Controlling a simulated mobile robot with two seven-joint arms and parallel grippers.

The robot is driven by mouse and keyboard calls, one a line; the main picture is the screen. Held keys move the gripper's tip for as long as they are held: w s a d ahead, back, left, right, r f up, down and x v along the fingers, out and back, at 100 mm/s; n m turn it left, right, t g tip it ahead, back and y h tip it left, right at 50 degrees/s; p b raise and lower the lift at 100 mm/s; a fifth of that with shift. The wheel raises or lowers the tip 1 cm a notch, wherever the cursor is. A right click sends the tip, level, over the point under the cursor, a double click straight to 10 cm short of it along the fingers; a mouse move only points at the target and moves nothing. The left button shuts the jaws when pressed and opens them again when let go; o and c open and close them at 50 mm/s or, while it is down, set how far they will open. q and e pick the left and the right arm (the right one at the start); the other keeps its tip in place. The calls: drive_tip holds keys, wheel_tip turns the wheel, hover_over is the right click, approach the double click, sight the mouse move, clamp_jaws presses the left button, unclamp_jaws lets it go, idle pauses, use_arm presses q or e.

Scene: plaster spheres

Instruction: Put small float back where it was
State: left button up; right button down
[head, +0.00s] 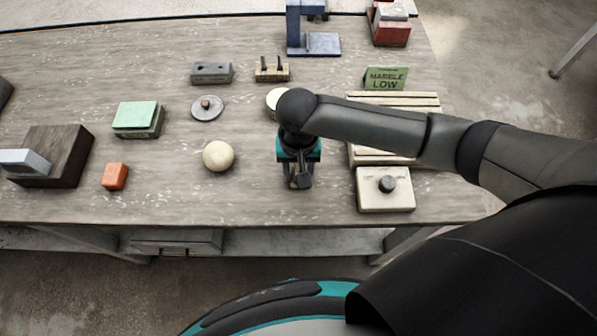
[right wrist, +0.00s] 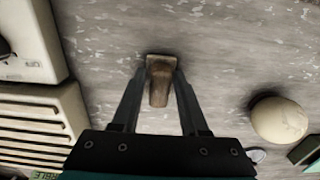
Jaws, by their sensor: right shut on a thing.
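My right gripper (head: 299,180) is over the front middle of the table, pointing down. In the right wrist view, the gripper (right wrist: 160,90) is shut on a small brown and tan tool, which I take to be the small float (right wrist: 160,82). Its brown, handle-like part lies between the fingers, with a tan edge at the far end. In the head view the gripper mostly hides it. I cannot tell whether it touches the table (head: 255,195). My left gripper is not in view.
A cream sphere (head: 218,156) sits left of the gripper. A pale box with a black knob (head: 385,190) and a slatted rack (head: 420,100) stand right. Behind are a two-pegged wooden block (head: 271,75) and a grey holed block (head: 211,73). An orange cube (head: 115,176) is left.

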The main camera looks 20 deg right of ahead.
sight(298, 170)
drive_tip(key=shift+f, duration=0.25)
drive_tip(key=shift+c, duration=2.1)
unclamp_jaws()
wheel_tip(298, 170, up, 12)
drive_tip(key=p, duration=0.3)
drive_tip(key=shift+r, duration=0.1)
